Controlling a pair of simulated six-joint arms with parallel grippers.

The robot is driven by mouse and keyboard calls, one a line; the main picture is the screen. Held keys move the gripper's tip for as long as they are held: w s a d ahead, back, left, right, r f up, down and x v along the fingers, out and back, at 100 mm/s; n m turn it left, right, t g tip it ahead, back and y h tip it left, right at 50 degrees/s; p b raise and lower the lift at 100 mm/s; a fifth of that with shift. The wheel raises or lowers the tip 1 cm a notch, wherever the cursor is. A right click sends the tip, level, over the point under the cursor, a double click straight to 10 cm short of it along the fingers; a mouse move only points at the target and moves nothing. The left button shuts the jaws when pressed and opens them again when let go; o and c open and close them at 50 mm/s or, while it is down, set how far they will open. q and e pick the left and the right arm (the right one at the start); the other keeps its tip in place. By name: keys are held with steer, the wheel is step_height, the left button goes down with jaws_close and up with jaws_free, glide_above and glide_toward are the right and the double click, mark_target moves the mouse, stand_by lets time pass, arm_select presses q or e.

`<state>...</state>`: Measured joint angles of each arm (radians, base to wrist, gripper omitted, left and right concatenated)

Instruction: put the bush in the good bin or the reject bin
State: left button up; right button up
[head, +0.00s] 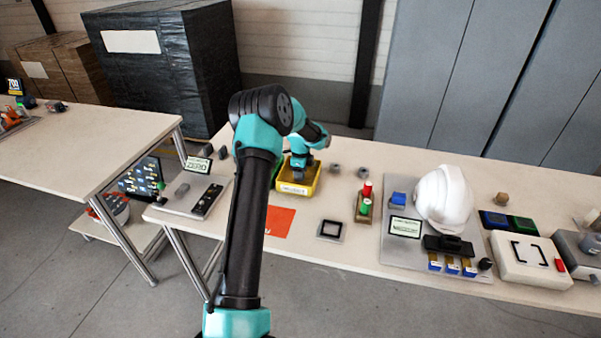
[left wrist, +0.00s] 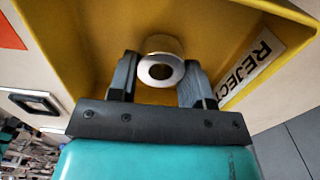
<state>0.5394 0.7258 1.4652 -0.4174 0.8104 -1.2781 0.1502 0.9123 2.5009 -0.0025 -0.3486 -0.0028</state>
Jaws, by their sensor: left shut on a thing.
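The bush (left wrist: 161,70) is a short metal ring with a pale end face and a dark hole. My left gripper (left wrist: 158,80) is shut on it, one finger on each side. In the left wrist view the bush shows against the inside of the yellow reject bin (left wrist: 85,25), which carries a REJECT label. In the head view my left gripper (head: 298,178) points down at the yellow bin (head: 297,189), and the bush cannot be made out there. A green edge (head: 278,168) beside the yellow bin is mostly hidden by my left arm. My right gripper is not in view.
Two small grey pieces (head: 362,172) lie right of the yellow bin. A wooden stand with red and green buttons (head: 364,203), a black square frame (head: 331,229) and an orange sheet (head: 280,221) are nearby. A white helmet shell (head: 444,198) stands further right.

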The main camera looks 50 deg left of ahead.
arm_select(q)
steer(key=shift+f, duration=0.45)
steer(key=o, duration=1)
steer(key=shift+o, duration=0.2)
steer(key=shift+r, duration=0.1)
step_height(320, 180, up, 17)
steer(key=shift+r, duration=0.1)
stand_by(0.4)
